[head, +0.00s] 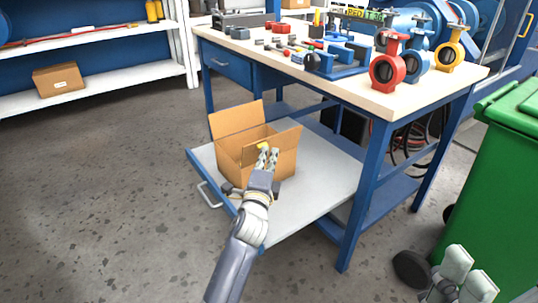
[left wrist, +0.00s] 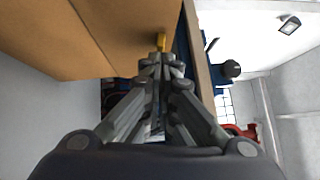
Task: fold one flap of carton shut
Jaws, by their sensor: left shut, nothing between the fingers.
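The open brown carton (head: 233,158) stands on a grey pull-out shelf under the workbench. In the left wrist view, brown cardboard (left wrist: 120,25) fills the upper left, close to the shut fingertips (left wrist: 161,66); contact cannot be told. My right gripper (head: 468,275) shows at the lower right, away from the carton; its jaw opening is unclear.
The shelf (head: 325,165) has bare room right of the carton. The workbench top (head: 345,92) overhangs behind it, with a blue leg (head: 365,195) to the right. A red valve (head: 388,65) stands on the bench. A green bin (head: 495,180) stands at the right.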

